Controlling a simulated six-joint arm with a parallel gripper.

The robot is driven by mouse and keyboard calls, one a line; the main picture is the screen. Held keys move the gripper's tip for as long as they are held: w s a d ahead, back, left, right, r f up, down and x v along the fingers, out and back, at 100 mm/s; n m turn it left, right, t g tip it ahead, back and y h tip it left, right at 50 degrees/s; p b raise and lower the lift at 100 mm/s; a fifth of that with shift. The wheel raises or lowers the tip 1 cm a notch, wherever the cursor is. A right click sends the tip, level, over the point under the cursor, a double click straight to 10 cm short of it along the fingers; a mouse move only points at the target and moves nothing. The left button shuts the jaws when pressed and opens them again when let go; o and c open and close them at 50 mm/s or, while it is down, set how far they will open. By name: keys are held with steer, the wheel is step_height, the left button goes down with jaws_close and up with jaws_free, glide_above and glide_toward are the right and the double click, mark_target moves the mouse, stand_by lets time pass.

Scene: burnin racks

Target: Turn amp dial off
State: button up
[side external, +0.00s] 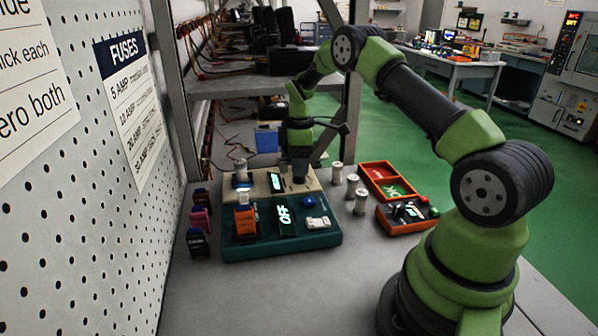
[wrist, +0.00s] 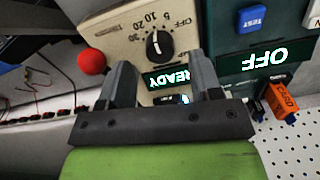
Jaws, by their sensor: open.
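The amp dial (wrist: 158,43) is a black knob on the beige box (wrist: 112,24), marked OFF, 5, 10, 20 and 30 around it. Its white pointer line aims up, toward the 20 and 30 marks and away from OFF; the exact mark is hard to tell. A display (wrist: 167,79) below the dial reads READY. My gripper (wrist: 160,68) is open and empty, its fingers on either side of the display, just short of the dial. In the side view my gripper (side external: 299,172) points down over the beige box (side external: 262,180) and hides the dial.
A teal box (side external: 285,242) with an OFF display and a blue TEST button (wrist: 252,18) adjoins the beige box. A red ball knob (wrist: 92,62) is beside my finger. Metal cylinders (side external: 360,201) and an orange tray (side external: 378,168) stand to the right.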

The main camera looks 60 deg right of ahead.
steer(key=shift+f, duration=1.55)
steer(key=c, duration=0.9)
steer(key=shift+c, duration=0.2)
steer(key=shift+m, duration=0.3)
steer(key=m, duration=0.5)
steer(key=shift+m, duration=0.3)
steer(key=m, duration=0.5)
steer(key=shift+m, duration=0.3)
